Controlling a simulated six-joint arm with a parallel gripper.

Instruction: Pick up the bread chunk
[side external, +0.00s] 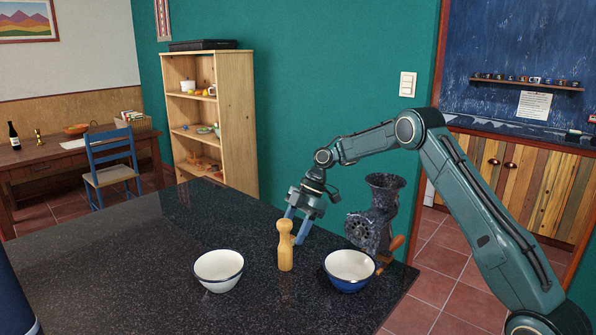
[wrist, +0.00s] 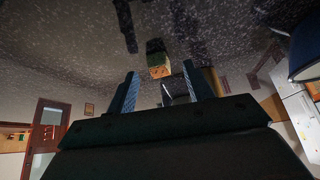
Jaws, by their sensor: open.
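My gripper (side external: 295,227) is open, with its blue fingers pointing down just above the dark speckled counter (side external: 130,255), partly behind the wooden pepper mill (side external: 285,250). In the wrist view the two fingers of my gripper (wrist: 160,72) stand apart. A small tan block with a darker greenish side, which looks like the bread chunk (wrist: 159,71), lies on the counter beyond the fingertips, roughly in line with the gap between them. The fingers do not appear to touch it. I cannot make out the bread chunk in the side view; the mill or my gripper may hide it.
The pepper mill stands upright very close to my gripper. A white bowl (side external: 218,278) is at the front left, and a blue bowl (side external: 349,281) is to the right of the mill. A dark speckled grinder (side external: 375,222) stands right of my gripper. The counter's left part is clear.

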